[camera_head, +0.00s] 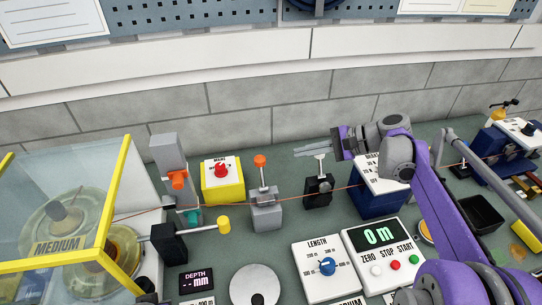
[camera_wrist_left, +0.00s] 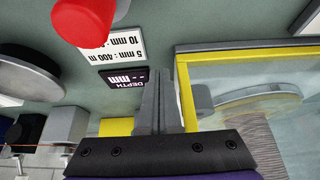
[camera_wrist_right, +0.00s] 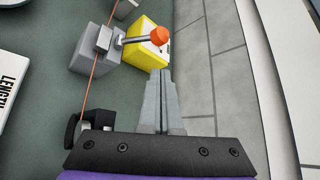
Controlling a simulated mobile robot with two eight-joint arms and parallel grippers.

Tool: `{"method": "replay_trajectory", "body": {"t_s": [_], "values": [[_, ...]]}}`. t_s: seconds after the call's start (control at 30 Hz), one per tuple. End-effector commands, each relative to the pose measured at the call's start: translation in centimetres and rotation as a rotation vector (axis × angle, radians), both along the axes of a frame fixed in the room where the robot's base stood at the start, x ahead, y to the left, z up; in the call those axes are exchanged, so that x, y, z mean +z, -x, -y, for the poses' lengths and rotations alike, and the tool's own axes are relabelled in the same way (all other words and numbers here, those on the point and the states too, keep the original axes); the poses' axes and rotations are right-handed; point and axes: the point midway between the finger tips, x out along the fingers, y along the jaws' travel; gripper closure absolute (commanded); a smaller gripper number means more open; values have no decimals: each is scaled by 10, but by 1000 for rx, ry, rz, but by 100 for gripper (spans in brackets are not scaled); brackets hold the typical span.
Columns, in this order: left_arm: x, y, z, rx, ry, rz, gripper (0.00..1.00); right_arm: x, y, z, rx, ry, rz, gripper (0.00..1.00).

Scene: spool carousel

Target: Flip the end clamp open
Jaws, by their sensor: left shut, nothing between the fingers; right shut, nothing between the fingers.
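A grey clamp block (camera_head: 266,212) with an upright lever and orange knob (camera_head: 260,161) sits on the wire in the head view. The right wrist view shows the block (camera_wrist_right: 95,52) and knob (camera_wrist_right: 159,36). A black block (camera_head: 318,191) with a pale-topped lever stands to its right. I cannot tell for certain which is the end clamp. My right gripper (camera_head: 298,151) is shut and empty, apart from both levers; in the right wrist view its fingertips (camera_wrist_right: 161,74) point towards the orange knob. My left gripper (camera_wrist_left: 160,76) is shut and empty near the yellow-framed cover.
A thin orange wire runs across the bench. A yellow box with a red button (camera_head: 221,172) stands behind the grey clamp. The clear, yellow-edged cover (camera_head: 110,200) stands over the spools at left. The LENGTH panel (camera_head: 322,275) and counter (camera_head: 379,237) lie in front. A brick wall rises behind.

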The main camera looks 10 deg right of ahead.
Motion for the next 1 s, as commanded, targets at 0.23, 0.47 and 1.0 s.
{"method": "replay_trajectory", "body": {"t_s": [0.23, 0.47, 1.0], "values": [[1, 0, 0, 0, 0, 0, 100, -2, -2, -4, 2, 0, 0, 100], [4, -2, 0, 0, 0, 4, 100, -17, -16, -32, 5, 0, 2, 100], [10, -4, 0, 0, 0, 8, 100, -46, -42, -79, 2, 1, 1, 100]]}}
